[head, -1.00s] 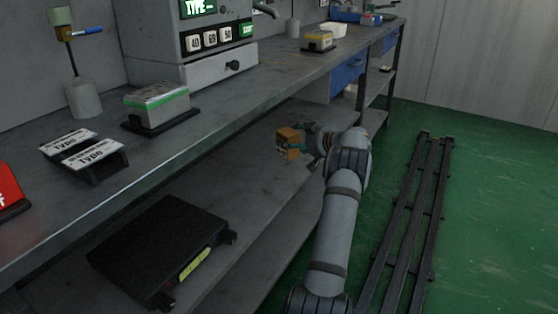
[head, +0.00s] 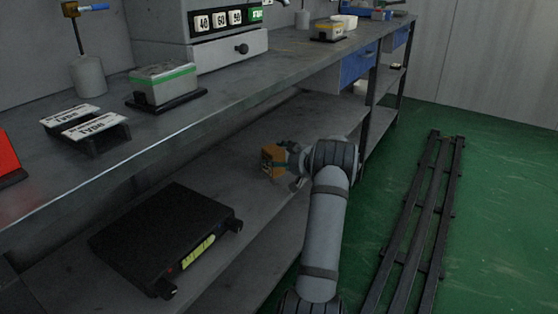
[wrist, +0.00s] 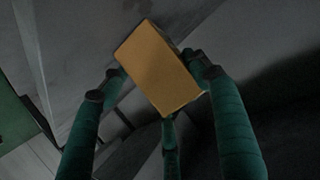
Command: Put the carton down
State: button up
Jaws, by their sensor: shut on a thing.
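The carton (head: 271,161) is a small orange-brown box at the end of my arm, over the lower shelf (head: 228,157) of the bench. In the wrist view the carton (wrist: 160,68) sits tilted between the green fingers of my gripper (wrist: 158,82), with fingers on both sides and one below it. My gripper (head: 288,160) is shut on the carton. I cannot tell whether the carton touches the shelf.
A black box (head: 165,240) with a yellow-green strip stands on the lower shelf at the near left. The bench top (head: 225,98) overhangs the shelf. A bench leg (head: 368,118) stands to the right. The shelf between carton and black box looks clear.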

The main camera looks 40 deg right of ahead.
jog(key=shift+f+b, duration=0.2)
jog(key=shift+b, duration=0.25)
jog(key=o, duration=1.4)
jog(key=shift+c, duration=0.2)
jog(key=shift+r, duration=0.15)
jog(key=shift+r+p, duration=0.2)
jog(key=shift+p, duration=0.35)
jog(key=v, duration=1.2)
jog(key=shift+f, duration=0.1)
